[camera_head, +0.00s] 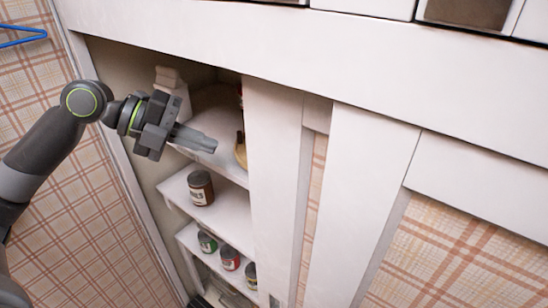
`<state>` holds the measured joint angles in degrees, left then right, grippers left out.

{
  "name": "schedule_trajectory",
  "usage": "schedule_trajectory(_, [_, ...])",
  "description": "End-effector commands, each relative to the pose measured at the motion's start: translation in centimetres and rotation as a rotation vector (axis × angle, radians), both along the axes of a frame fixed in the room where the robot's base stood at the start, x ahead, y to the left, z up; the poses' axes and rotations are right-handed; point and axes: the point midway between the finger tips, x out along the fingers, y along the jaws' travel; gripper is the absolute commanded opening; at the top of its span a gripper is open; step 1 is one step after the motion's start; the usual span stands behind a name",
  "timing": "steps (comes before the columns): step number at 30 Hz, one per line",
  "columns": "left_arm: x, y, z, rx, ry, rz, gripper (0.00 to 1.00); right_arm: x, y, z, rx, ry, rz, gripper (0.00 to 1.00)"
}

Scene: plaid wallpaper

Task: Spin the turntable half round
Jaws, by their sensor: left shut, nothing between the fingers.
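A white, rounded surface (224,122) inside the open corner cabinet looks like the turntable, but its outline is partly hidden by the cabinet's white panel and my gripper. A pale, stepped bottle-like item (170,80) stands at its left, and a yellowish item (240,152) shows partly at its right edge. My left gripper (207,142) is shut and empty, reaching from the left into the opening in front of the white surface. I cannot tell whether its tips touch anything. My right gripper is not in view.
White shelves (222,214) below hold a dark jar (201,187) and several smaller cans, including a red-labelled one (230,257). A white upright panel (275,185) borders the opening at right. A blue hanger-like item (22,36) is at upper left.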

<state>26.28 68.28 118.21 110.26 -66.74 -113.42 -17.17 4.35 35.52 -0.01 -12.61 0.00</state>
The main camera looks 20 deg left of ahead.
Motion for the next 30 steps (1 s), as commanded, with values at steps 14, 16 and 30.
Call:
schedule_trajectory(14, [1.0, -2.4, -1.2, 0.003, -0.017, -0.017, 0.00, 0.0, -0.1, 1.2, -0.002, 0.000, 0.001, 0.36])
schedule_trajectory(16, [1.3, -2.9, -1.5, 0.004, -0.016, -0.016, 0.00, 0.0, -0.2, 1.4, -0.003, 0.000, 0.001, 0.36])
schedule_trajectory(30, [3.0, -6.7, -3.9, 0.003, -0.015, -0.014, 0.00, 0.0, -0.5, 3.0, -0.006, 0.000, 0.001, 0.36])
